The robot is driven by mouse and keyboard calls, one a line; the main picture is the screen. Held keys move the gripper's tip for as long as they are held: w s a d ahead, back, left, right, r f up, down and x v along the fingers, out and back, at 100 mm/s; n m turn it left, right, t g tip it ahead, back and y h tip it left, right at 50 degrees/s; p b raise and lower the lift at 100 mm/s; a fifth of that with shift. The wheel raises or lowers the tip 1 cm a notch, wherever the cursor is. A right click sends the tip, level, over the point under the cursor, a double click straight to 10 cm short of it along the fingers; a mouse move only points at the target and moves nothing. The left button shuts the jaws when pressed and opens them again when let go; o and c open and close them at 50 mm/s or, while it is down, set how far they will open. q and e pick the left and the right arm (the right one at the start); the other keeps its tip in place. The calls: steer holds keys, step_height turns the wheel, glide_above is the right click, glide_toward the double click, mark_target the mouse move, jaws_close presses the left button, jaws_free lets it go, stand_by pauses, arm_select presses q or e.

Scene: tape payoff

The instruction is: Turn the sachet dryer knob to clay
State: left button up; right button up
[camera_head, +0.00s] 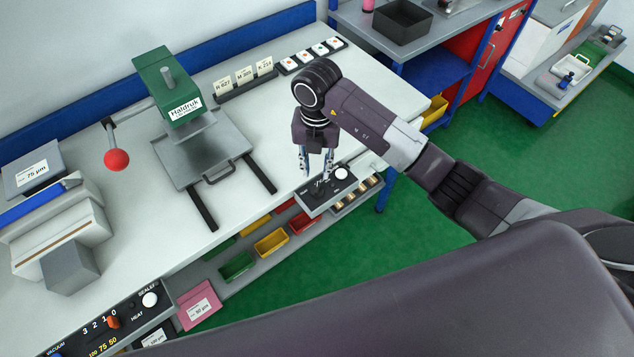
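A small black control panel (313,202) sits at the front edge of the white worktop. It carries a dark knob (318,188) and a round white button (341,173). Its lettering is too small to read, so I cannot confirm that it is the sachet dryer or where clay is marked. My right gripper (317,176) points down over this panel with its two fingers apart, one on each side of the knob. I cannot tell whether the fingertips touch the knob. My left gripper is not in view.
A green Haldruk press (165,88) with a red-ball lever (116,160) stands left on the worktop (130,225). A sealer panel (112,318) with an orange knob is at lower left. Coloured bins (271,243) sit below the worktop's front edge.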

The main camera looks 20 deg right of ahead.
mark_target(317, 187)
steer(key=shift+d+f, duration=0.15)
steer(key=shift+f, duration=0.2)
step_height(317, 187, down, 7)
steer(key=shift+r+p, duration=0.1)
steer(key=shift+p, duration=1)
steer(key=shift+c, duration=0.5)
jaws_close()
